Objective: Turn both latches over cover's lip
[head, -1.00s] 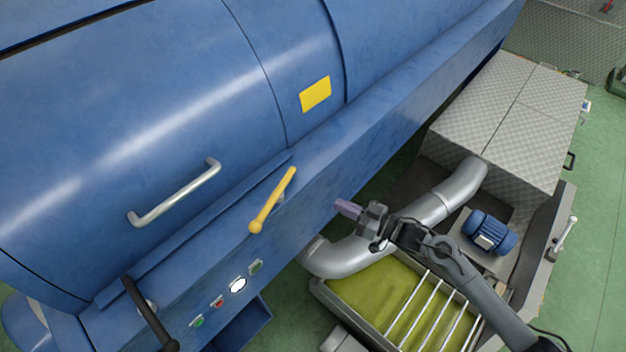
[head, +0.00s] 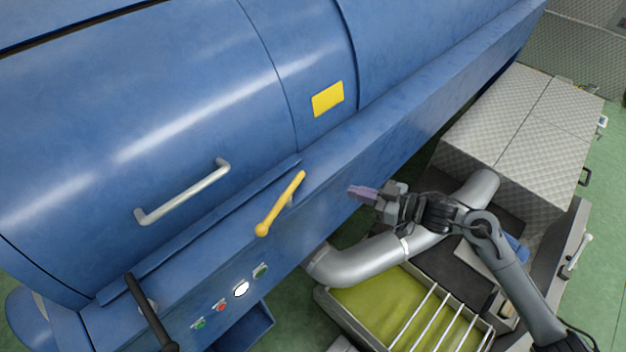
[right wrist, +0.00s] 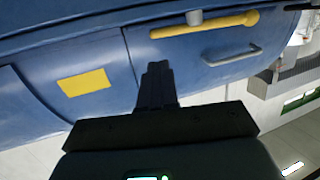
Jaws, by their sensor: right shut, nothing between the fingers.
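The blue cover (head: 110,130) has a silver handle and a long lip (head: 215,222) along its lower edge. The yellow latch (head: 281,204) sits on the blue front near the lip's right end, slanting up to the right; I cannot tell if it overlaps the lip. It also shows in the right wrist view (right wrist: 205,25). The black latch (head: 149,312) at lower left slants the other way, its upper end in front of the lip. My right gripper (head: 354,191) is shut and empty, right of the yellow latch and apart from it. Its fingers show in the right wrist view (right wrist: 157,75). My left gripper is out of view.
Buttons (head: 241,289) line the panel below the latches. A silver pipe (head: 365,262) and a bin of green pulp with bars (head: 375,305) lie below my right arm. A metal-plated box (head: 525,115) stands at the right. A yellow label (head: 328,99) marks the machine.

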